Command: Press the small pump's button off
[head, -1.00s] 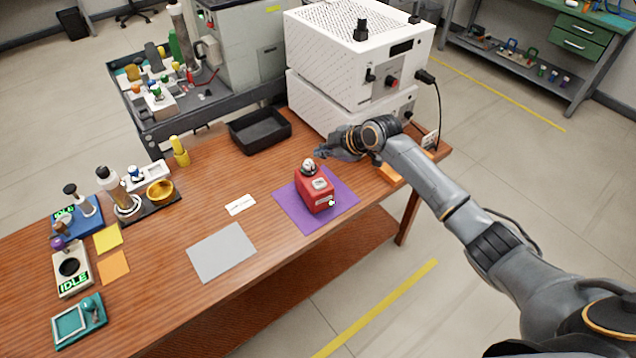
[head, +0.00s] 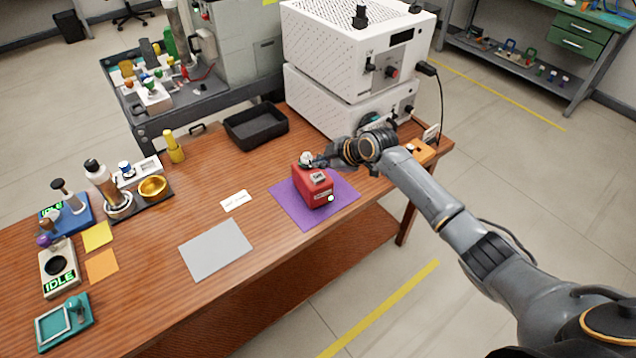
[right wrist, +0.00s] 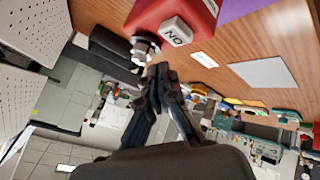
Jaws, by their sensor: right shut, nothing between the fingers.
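The small pump is a red box (head: 318,192) on a purple mat (head: 287,208), and it also shows in the right wrist view (right wrist: 150,14). A pale button (right wrist: 176,31) on it reads "ON". A silver round fitting (right wrist: 143,48) sticks out at the pump's back end. My right gripper (head: 318,163) is shut and empty, with its fingertips close beside that fitting. In the right wrist view the fingertips (right wrist: 160,70) are just short of the fitting and apart from the button. Whether they touch the fitting I cannot tell. My left gripper is not in view.
White stacked instruments (head: 345,60) stand behind the arm. A black tray (head: 256,126) lies at the back of the table. A white label card (head: 236,201) and a grey mat (head: 216,250) lie left of the pump. The wood between them is clear.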

